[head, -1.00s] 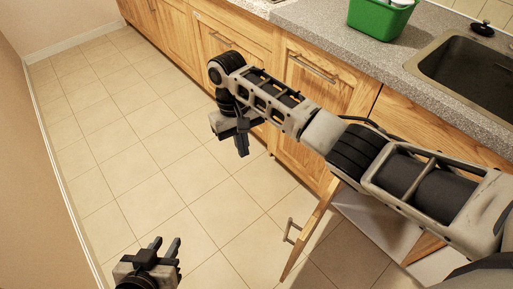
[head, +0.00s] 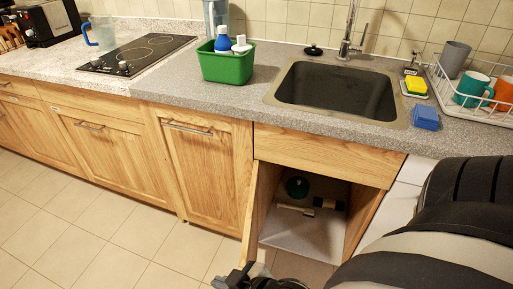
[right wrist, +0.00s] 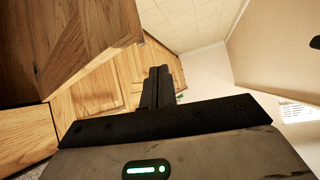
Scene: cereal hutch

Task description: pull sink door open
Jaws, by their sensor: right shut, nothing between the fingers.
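The sink door (head: 250,215) stands open, hinged at the left edge of the sink cabinet and swung out toward me. I see it nearly edge-on in the head view. The cabinet interior (head: 305,235) is exposed below the sink (head: 335,92). My right gripper (head: 236,278) is at the bottom edge of the head view, by the lower end of the door; whether it touches the door I cannot tell. In the right wrist view its fingers (right wrist: 158,85) are together and empty, with wooden fronts beyond. The door handle is not visible now. My left gripper is out of view.
Inside the cabinet are a dark green round item (head: 297,187) and small items. A green bin (head: 228,66) with bottles, a blue sponge (head: 426,118) and a dish rack (head: 470,95) stand on the counter. The tiled floor (head: 100,235) at left is clear.

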